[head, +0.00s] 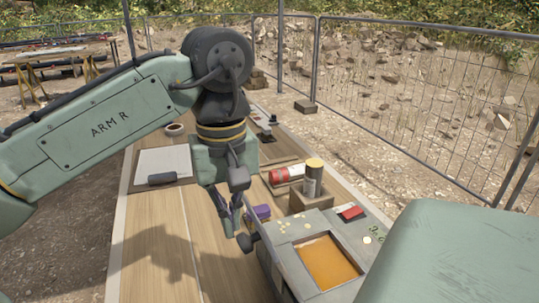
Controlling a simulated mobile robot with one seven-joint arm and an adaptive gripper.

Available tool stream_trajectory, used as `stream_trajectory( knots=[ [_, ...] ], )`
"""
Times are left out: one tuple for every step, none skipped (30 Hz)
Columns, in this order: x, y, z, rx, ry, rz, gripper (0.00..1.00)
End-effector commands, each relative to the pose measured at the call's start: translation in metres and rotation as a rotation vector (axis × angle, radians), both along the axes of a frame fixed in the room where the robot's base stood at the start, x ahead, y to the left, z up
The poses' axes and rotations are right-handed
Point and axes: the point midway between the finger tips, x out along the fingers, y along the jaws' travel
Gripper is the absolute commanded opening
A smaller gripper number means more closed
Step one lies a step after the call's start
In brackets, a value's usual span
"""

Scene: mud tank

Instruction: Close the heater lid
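The heater (295,225) is a pale green box at the lower middle of the head view, with a square opening of orange, glossy content (328,262) facing up. No lid covers this opening. A dark panel edge slopes down along the heater's left side; I cannot tell if it is the lid. A dark round knob (248,242) sticks out at the heater's left corner. My gripper (232,230) points down just left of this knob. Its fingers come close together near the tips, and I cannot tell whether they touch the knob or hold anything.
Behind the heater stand a yellow-capped can (313,177) on a wooden block, a red can (287,174) lying down, and a purple item (261,212). A red item (352,213) lies on the heater top. The wooden table (150,245) is clear at front left. A mesh fence (430,110) stands behind.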

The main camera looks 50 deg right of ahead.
Motion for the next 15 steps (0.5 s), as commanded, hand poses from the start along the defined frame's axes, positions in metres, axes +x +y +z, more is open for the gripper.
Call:
stream_trajectory(
  knots=[
    [-0.002, -0.002, 0.001, 0.001, -0.001, -0.001, 0.0],
    [-0.002, -0.004, 0.001, 0.001, -0.001, -0.001, 0.0],
    [-0.004, -0.006, 0.001, 0.001, -0.001, -0.001, 0.0],
    [-0.004, -0.007, 0.001, 0.001, -0.001, -0.001, 0.0],
    [-0.005, -0.008, 0.001, 0.001, -0.001, -0.001, 0.0],
    [-0.006, -0.01, 0.001, 0.001, -0.001, -0.001, 0.0],
    [-0.007, -0.011, 0.001, 0.0, 0.0, -0.001, 0.0],
    [-0.008, -0.012, 0.001, 0.0, 0.0, -0.001, 0.0],
    [-0.009, -0.014, 0.001, 0.0, 0.0, -0.002, 0.0],
    [-0.01, -0.016, 0.001, 0.0, 0.0, -0.002, 0.0],
    [-0.011, -0.017, 0.001, 0.0, 0.0, -0.002, 0.0],
    [-0.012, -0.019, 0.001, -0.001, 0.001, -0.001, 0.0],
    [-0.012, -0.02, 0.001, -0.001, 0.001, -0.001, 0.0],
    [-0.013, -0.021, 0.001, 0.0, 0.0, -0.001, 0.0],
    [-0.014, -0.023, 0.001, 0.001, 0.001, -0.001, 0.0]
  ],
)
